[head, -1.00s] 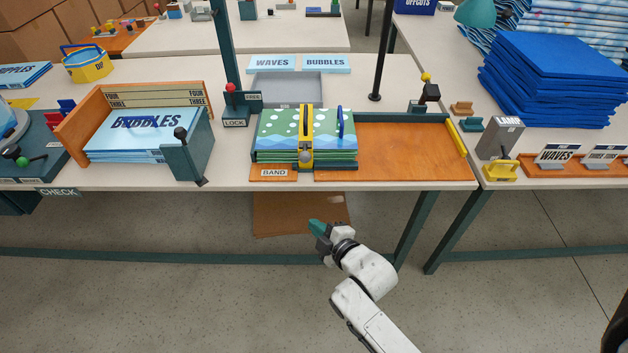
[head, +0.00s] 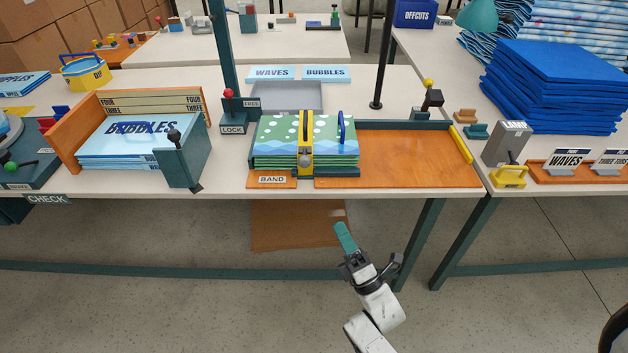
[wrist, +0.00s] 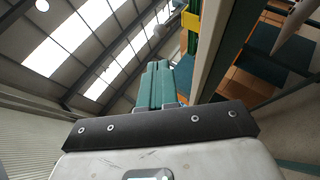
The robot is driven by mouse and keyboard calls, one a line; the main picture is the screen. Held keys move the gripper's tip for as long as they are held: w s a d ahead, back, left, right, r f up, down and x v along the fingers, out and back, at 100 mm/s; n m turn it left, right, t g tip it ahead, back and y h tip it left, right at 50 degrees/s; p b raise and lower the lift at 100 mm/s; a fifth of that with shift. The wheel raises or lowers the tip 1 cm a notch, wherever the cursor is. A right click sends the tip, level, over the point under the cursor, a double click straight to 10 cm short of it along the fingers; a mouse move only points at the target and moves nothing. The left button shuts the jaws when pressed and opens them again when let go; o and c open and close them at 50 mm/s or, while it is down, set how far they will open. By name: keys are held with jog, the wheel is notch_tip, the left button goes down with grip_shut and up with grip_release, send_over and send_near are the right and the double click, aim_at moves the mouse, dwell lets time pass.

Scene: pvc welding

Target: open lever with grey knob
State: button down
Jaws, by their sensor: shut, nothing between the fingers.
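A yellow bar (head: 305,135) runs over the green and blue dotted stack (head: 275,138) in the head view. A round grey knob (head: 305,160) sits at its near end, just behind the BAND label (head: 272,180). My gripper (head: 344,236) is in front of the table and below its front edge in the picture, right of the knob and well apart from it. Its teal fingers are together with nothing between them. They also show pressed together in the wrist view (wrist: 156,84), pointing up toward the roof.
An orange tray (head: 400,160) is right of the stack. A red-knobbed lever (head: 229,95) stands behind LOCK and FREE labels. A black-knobbed lever (head: 174,136) is on the teal block left of it. The table's front edge (head: 385,194) lies between my gripper and the stack.

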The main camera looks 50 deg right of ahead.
jog(key=p, duration=0.3)
send_near(305, 157)
jog(key=w, duration=0.1)
jog(key=w+d+r, duration=0.1)
jog(key=w, duration=0.2)
jog(key=shift+w+d+r, duration=0.15)
jog(key=shift+w+r, duration=0.05)
jog(key=shift+r+p, duration=0.1)
jog(key=shift+p, duration=0.25)
